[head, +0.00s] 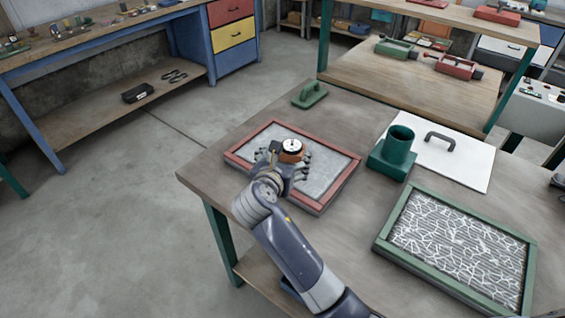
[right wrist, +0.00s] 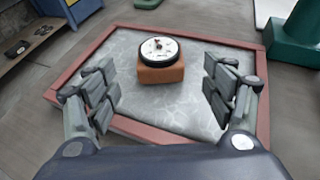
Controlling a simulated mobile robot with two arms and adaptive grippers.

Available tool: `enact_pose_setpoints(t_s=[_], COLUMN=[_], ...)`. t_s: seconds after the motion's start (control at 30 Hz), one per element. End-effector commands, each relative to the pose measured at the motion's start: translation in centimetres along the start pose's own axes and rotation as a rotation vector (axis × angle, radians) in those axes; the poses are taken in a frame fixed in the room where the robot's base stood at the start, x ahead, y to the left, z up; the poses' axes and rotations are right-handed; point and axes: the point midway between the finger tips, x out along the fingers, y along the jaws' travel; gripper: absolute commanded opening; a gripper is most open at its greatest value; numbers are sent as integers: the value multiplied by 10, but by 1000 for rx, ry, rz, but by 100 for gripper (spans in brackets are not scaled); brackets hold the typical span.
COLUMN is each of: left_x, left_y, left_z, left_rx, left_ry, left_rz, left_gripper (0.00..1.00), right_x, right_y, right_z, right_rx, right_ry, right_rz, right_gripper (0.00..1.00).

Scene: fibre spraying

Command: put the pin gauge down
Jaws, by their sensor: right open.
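The pin gauge (head: 291,147), an orange block with a round white dial, stands upright on the grey panel in the red frame (head: 335,190). In the right wrist view the gauge (right wrist: 161,72) shows near the middle of the panel. My right gripper (head: 286,162) is over the near part of the panel, close to the gauge. In the right wrist view its fingers (right wrist: 165,85) are spread wide, with clear gaps to the gauge on both sides, and nothing is held. The gauge's near side is partly hidden by the gripper in the head view. My left gripper is not in view.
On the same table are a green float (head: 310,94), a green cup-shaped holder (head: 397,150), a white board with a dark handle (head: 470,165) and a green-framed panel with white fibres (head: 455,250). Bare tabletop lies between the two framed panels.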

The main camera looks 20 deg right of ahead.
Motion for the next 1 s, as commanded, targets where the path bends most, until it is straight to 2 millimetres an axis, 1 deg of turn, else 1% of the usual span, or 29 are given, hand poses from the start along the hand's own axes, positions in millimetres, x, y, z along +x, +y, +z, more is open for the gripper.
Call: enact_pose_setpoints(t_s=[0.03, 0.1, 0.23, 0.37, 0.77, 0.87, 1.0], left_x=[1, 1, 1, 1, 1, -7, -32], left_y=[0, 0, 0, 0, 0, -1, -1], left_z=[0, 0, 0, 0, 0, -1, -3], left_rx=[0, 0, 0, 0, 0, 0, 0], left_ry=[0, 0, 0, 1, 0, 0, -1], left_rz=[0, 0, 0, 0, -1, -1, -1], left_gripper=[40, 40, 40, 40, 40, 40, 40], right_x=[-8, -18, -28, -31, -31, -34, -44], right_y=[0, 0, 0, 0, 0, 0, 0], right_z=[0, 0, 0, 0, 0, 7, 32], right_rx=[1, 1, 0, 0, 0, 1, 1], right_ry=[1, 0, 0, 0, 0, 0, -1], right_rz=[1, 1, 0, -1, -1, -1, -1], right_gripper=[76, 76, 76, 76, 76, 76, 76])
